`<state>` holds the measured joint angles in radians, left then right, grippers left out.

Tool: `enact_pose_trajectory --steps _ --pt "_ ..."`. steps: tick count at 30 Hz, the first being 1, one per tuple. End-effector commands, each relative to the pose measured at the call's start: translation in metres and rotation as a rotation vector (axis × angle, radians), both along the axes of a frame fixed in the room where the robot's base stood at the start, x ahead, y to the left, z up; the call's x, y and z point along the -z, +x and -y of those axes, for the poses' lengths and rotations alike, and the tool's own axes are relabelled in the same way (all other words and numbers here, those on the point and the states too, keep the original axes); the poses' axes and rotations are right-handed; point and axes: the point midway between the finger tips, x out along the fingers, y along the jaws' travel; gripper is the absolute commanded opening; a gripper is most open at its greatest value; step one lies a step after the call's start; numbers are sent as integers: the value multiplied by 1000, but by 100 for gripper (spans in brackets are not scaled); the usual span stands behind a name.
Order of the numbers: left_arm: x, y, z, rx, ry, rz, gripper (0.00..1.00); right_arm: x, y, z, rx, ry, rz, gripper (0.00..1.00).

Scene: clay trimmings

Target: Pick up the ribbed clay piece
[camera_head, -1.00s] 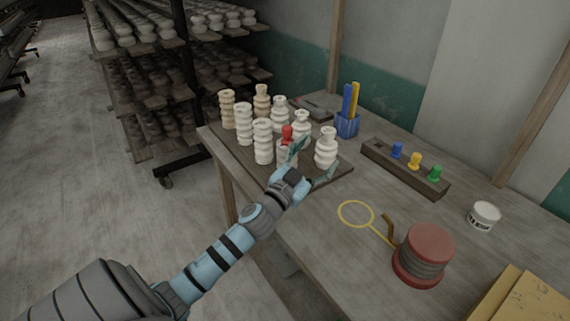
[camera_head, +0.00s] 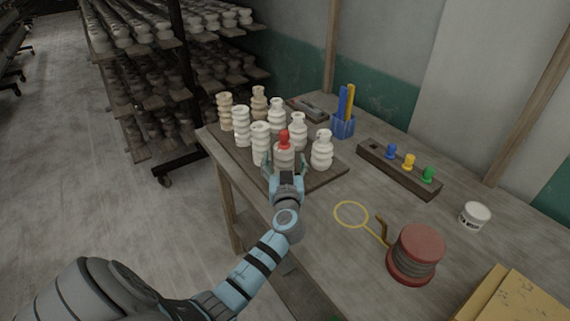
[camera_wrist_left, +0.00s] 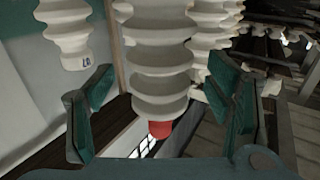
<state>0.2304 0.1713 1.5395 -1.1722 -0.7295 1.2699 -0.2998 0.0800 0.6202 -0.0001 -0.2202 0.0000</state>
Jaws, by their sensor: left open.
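Several ribbed clay pieces stand upright on a dark board (camera_head: 325,175). Most are white and two at the back left are tan, such as this tan piece (camera_head: 225,112). One white ribbed clay piece (camera_head: 284,154) at the board's front carries a red plug (camera_head: 284,137) on top. My left gripper (camera_head: 286,167) is open at this piece, one finger on either side. In the left wrist view, which looks inverted, the ribbed piece (camera_wrist_left: 160,60) stands between the open green fingers, with its red plug (camera_wrist_left: 160,129) below. Its lower front is partly hidden by my gripper.
A white piece (camera_head: 322,150) stands close at right, others close behind. A blue cup (camera_head: 343,127) and a plug rack (camera_head: 398,167) are further right. A yellow ring (camera_head: 351,214), a red-topped spool (camera_head: 416,252) and a jar (camera_head: 475,215) lie in front and right.

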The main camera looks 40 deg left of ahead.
Motion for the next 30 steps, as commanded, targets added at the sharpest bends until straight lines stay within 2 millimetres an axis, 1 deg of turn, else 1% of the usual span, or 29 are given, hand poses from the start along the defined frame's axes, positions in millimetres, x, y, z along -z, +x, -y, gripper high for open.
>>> enact_pose_trajectory --steps 1,3,9,11,12,23,30 --pt "-2 7 -6 -1 2 -2 73 -2 0 0 0 0 0 44" --pt "-1 13 -12 0 2 -1 73 -2 0 0 0 1 0 44" --pt "0 15 -13 1 1 -1 73 -1 0 -1 1 2 0 44" --pt "0 15 -13 1 1 -1 65 -1 0 -2 1 2 0 44" --pt "0 15 -13 1 1 -1 58 -1 0 -2 1 2 0 44" --pt "0 15 -12 2 1 -1 1 -1 0 -1 1 2 0 44" --pt "-2 15 -12 2 3 2 0 -1 0 -1 0 1 0 44"
